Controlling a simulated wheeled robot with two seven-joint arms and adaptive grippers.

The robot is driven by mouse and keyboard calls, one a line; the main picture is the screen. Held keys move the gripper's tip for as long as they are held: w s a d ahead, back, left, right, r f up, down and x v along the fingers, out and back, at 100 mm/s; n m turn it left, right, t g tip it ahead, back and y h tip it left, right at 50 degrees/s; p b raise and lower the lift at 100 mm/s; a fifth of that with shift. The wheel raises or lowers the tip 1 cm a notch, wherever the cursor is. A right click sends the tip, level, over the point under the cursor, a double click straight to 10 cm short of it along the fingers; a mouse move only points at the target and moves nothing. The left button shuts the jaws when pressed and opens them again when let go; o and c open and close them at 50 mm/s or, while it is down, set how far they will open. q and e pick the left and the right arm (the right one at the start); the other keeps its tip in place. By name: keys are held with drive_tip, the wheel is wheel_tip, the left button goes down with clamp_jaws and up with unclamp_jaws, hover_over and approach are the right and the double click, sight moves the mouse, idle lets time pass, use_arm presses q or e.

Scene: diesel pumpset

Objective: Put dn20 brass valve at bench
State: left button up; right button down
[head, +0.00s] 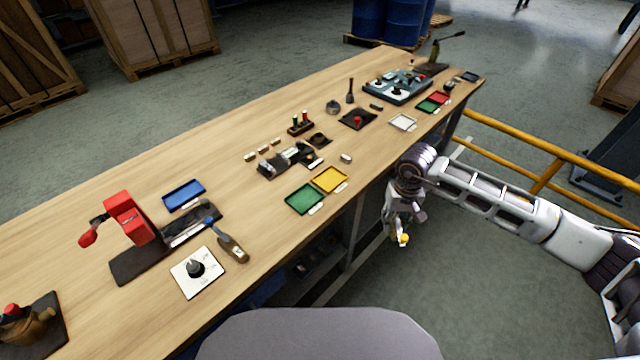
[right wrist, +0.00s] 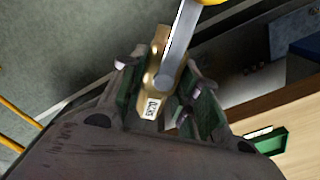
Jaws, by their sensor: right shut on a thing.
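My right gripper (head: 397,232) hangs beside the front edge of the bench (head: 240,140), over the floor and below the bench top. In the right wrist view my right gripper (right wrist: 165,95) is shut on the brass valve (right wrist: 153,85). The valve has a brass body with a small white label, a grey lever and a yellow end at the top of that view. In the head view only a small yellow bit of the valve (head: 404,239) shows below the fingers. My left gripper is not in view.
Green tray (head: 304,199) and yellow tray (head: 330,179) lie near the front edge. A blue tray (head: 184,194), red press (head: 128,215) and white dial plate (head: 197,271) stand left. A yellow rail (head: 548,177) runs behind my right arm. Bare wood shows between items.

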drive_tip(key=shift+s+f+b, duration=0.3)
drive_tip(key=shift+s+f, duration=0.1)
drive_tip(key=shift+f, duration=0.25)
drive_tip(key=shift+d+f, duration=0.15)
drive_tip(key=shift+w, duration=0.1)
